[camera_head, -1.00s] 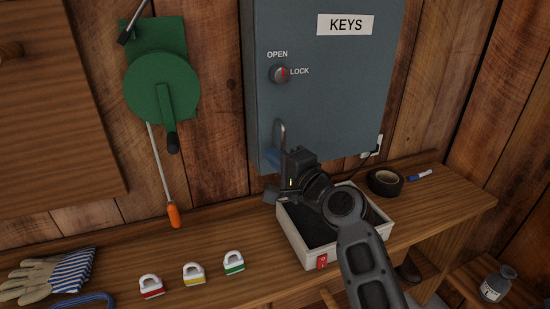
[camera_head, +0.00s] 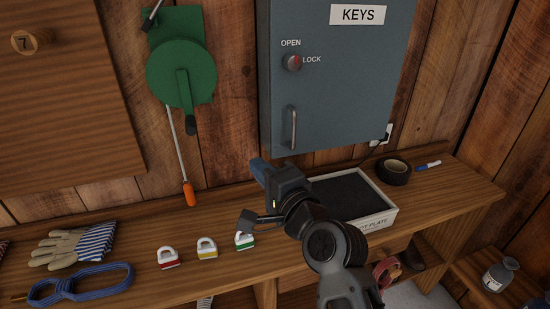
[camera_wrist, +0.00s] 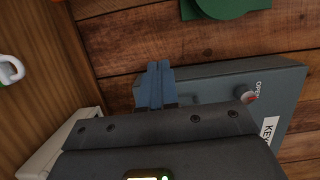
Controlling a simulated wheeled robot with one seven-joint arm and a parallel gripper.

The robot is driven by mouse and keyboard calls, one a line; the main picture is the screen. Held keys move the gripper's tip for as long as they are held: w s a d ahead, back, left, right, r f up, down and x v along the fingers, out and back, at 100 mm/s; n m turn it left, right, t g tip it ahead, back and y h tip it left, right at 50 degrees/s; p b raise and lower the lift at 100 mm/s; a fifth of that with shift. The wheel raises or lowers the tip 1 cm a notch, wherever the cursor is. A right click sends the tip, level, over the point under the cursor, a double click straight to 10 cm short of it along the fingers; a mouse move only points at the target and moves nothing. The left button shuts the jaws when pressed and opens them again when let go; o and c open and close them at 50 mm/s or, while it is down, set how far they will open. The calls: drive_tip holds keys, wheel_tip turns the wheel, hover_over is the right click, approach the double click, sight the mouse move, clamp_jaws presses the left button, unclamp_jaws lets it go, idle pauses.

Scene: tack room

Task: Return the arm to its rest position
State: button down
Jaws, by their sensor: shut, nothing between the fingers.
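My gripper (camera_head: 258,167) is shut and empty, with its blue-grey fingertips together. In the head view it is above the bench, below and left of the key cabinet's handle, and apart from it. My arm comes up from the bottom of the picture. The fingers (camera_wrist: 154,86) also show in the wrist view, closed, with the cabinet to their right. The grey-blue key cabinet (camera_head: 335,85) is shut on the wall, with a vertical handle (camera_head: 292,127) and an OPEN/LOCK knob (camera_head: 292,63).
A white-rimmed tray (camera_head: 382,217) with a dark inside sits close behind my wrist. Red, yellow and green padlocks (camera_head: 207,250) stand on the bench (camera_head: 140,220). A glove (camera_head: 75,247), blue strap (camera_head: 80,285) and tape roll (camera_head: 393,171) lie there too. A green reel (camera_head: 182,75) hangs on the wall.

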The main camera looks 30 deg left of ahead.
drive_tip(key=s+d+f+t+h, duration=0.25)
drive_tip(key=s+d+f, duration=0.3)
drive_tip(key=d, duration=0.45)
drive_tip(key=s+d+f+t+h, duration=0.1)
drive_tip(key=s+d+f+h, duration=0.25)
drive_tip(key=d+f, duration=0.4)
drive_tip(key=s+d+f+t+h, duration=0.25)
drive_tip(key=s+d+f, duration=0.2)
drive_tip(key=d, duration=0.65)
drive_tip(key=s+d+r+n+h, duration=0.2)
drive_tip(key=s+d+h, duration=0.3)
drive_tip(key=s+d, duration=0.85)
drive_tip(key=s+d+r+n+h, duration=0.2)
drive_tip(key=s+d+r, duration=0.3)
drive_tip(key=s+r, duration=0.3)
drive_tip(key=s+n, duration=0.1)
drive_tip(key=s, duration=0.3)
drive_tip(key=shift+s+d+n, duration=0.15)
drive_tip(key=shift+n, duration=0.15)
drive_tip(key=shift+r, duration=0.1)
